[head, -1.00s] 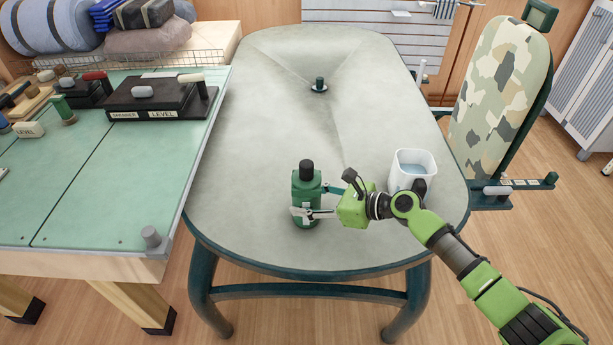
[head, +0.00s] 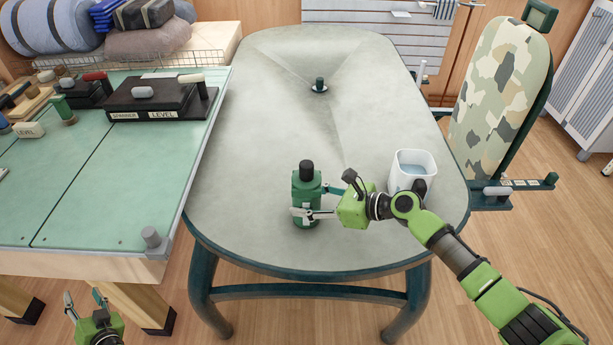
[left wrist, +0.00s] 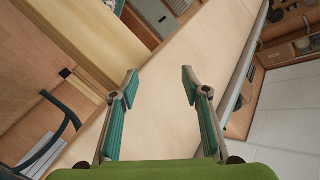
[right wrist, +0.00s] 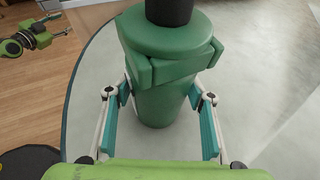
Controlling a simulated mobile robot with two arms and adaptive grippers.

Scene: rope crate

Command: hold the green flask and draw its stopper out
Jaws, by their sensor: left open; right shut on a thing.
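The green flask (head: 306,205) stands upright on the grey oval table, near its front edge. Its black stopper (head: 306,170) sits in the top of the neck. My right gripper (head: 314,201) is shut around the flask's body from the right. In the right wrist view, the flask (right wrist: 162,95) is between the two fingers, and the lower part of the stopper (right wrist: 169,11) shows at the top edge. My left gripper (head: 85,301) is open and empty at the lower left, in front of the workbench and away from the flask. Its spread fingers show in the left wrist view (left wrist: 160,90).
A white container (head: 413,168) stands on the table (head: 270,110), right of the flask and close to my right arm. The green-topped workbench (head: 110,190) lies on the left, with a grey peg (head: 151,238) at its near corner. The table left of the flask is clear.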

